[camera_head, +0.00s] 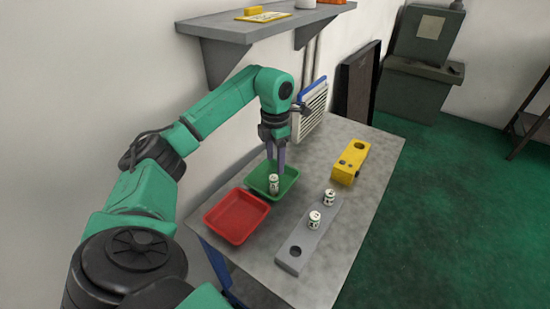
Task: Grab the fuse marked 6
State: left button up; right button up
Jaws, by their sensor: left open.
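My left gripper (276,166) points down over the green tray (289,186), with its two fingers apart. A small white fuse (274,184) stands in the green tray just below the fingertips. I cannot tell whether the fingers reach around it. A second fuse (329,197) and a third fuse (314,220) stand upright on a long grey block (302,242), away from the gripper. The marks on the fuses are too small to read, so I cannot tell which one bears the 6. My right gripper does not show.
A red tray (237,216) sits beside the green tray. A yellow block (350,163) with holes lies at the back right of the grey table (370,180). The grey block has an empty hole at its near end. A wall shelf (262,24) hangs above the arm.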

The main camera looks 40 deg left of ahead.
aim_at(315, 218)
jog(key=k+l, duration=1.2)
jog(key=l, duration=0.2)
